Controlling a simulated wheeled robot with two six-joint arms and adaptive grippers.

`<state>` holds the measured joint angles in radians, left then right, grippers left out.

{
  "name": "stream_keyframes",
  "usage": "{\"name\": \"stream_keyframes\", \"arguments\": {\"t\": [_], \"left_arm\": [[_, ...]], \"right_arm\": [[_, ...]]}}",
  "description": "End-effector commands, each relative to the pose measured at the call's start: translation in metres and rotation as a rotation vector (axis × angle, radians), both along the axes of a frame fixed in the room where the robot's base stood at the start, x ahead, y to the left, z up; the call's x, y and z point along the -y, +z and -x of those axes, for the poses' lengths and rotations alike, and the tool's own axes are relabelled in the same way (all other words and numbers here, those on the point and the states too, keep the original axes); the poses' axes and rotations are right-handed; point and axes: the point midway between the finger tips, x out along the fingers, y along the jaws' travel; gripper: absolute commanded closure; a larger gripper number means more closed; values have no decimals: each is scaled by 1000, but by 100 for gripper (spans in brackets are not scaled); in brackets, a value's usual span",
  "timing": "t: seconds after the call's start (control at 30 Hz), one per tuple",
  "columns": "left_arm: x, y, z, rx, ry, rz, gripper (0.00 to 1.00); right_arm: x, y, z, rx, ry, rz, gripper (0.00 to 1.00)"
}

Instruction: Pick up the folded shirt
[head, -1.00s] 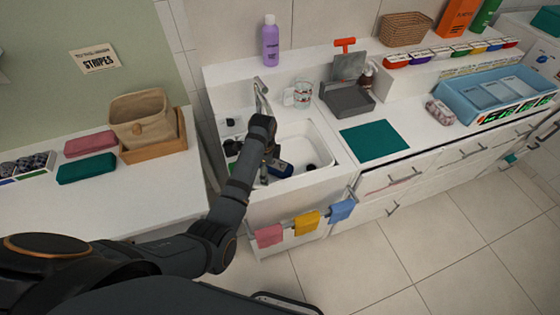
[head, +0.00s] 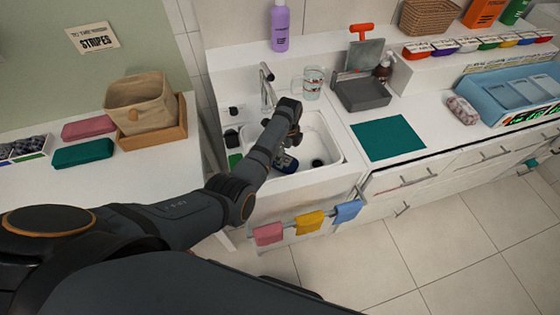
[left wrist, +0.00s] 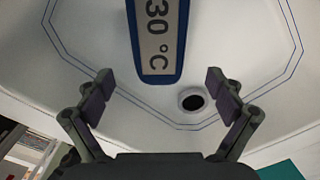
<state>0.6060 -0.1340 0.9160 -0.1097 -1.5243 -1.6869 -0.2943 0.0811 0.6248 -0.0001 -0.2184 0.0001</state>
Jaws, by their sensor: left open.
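I cannot tell for sure which item is the folded shirt. A teal folded-looking bundle (head: 83,153) and a pink one (head: 88,127) lie on the white table at left in the head view. My left gripper (head: 290,138) is over the white sink, well right of both bundles. In the left wrist view my left gripper (left wrist: 158,78) is open and empty. My right gripper is out of view.
A faucet (head: 268,85) rises behind the sink (head: 335,135). A glass (head: 313,82) and a grey bin (head: 362,94) stand beyond it. A flat teal mat (head: 388,138) lies on the right counter. A beige basket (head: 140,103) stands beside the bundles. Small towels (head: 309,222) hang in front.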

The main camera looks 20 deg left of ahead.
Motion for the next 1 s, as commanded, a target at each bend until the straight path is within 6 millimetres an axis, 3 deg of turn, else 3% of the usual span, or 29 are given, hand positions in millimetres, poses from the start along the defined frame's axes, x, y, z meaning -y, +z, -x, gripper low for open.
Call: {"name": "stream_keyframes", "arguments": {"t": [0.23,0.53,1.0], "left_arm": [[-1,-43,1,-4,0,-2,7],[-1,-48,1,-2,0,0,8],[0,-48,1,-2,0,0,71]], "right_arm": [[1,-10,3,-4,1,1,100],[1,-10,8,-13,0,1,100],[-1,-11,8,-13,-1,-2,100]]}}
